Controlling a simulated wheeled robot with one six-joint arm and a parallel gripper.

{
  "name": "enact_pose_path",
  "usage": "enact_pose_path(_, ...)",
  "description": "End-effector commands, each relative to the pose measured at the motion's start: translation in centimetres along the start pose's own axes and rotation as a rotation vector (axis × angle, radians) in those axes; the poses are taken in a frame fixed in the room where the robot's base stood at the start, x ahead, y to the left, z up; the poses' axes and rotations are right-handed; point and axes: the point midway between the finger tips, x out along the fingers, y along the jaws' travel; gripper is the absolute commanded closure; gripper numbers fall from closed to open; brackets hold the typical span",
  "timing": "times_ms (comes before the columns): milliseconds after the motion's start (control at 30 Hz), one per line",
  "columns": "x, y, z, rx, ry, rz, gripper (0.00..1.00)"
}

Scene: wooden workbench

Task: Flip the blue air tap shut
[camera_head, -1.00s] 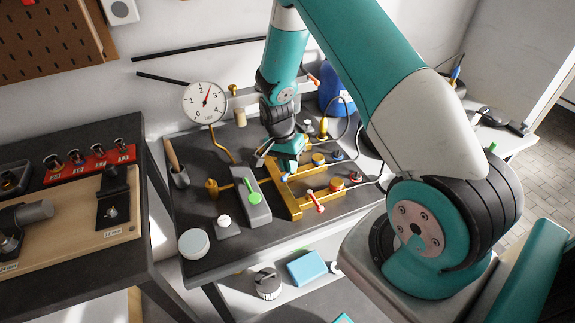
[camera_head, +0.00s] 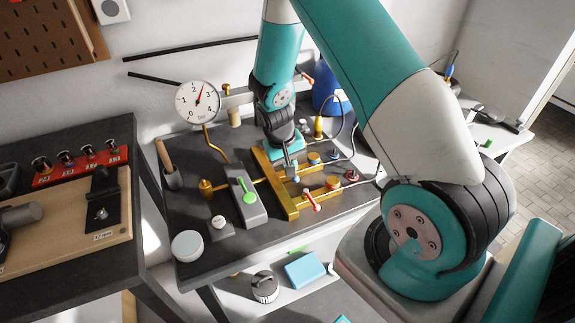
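My gripper (camera_head: 291,170) points down over the brass manifold (camera_head: 268,178) on the dark workbench. Its grey fingers are small and partly hidden by the teal wrist, so I cannot tell whether they are open or shut. I cannot make out a blue tap lever; the gripper and wrist cover the branch where one could be. A small blue fitting (camera_head: 333,155) shows to the right, at a hose end. A tap with a red lever (camera_head: 311,199) is on the nearer branch.
A grey block with a green lever (camera_head: 246,194) stands left of the manifold. A pressure gauge (camera_head: 198,102) and a blue tank (camera_head: 328,97) are behind. Hoses curve at the right. A white round tub (camera_head: 187,246) sits at the front left edge.

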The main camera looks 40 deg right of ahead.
Motion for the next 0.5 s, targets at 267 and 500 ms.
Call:
enact_pose_path(267,-0.11,0.14,-0.13,-0.076,0.02,-0.001,1.0)
enact_pose_path(500,-0.12,0.17,-0.15,-0.09,0.024,-0.001,1.0)
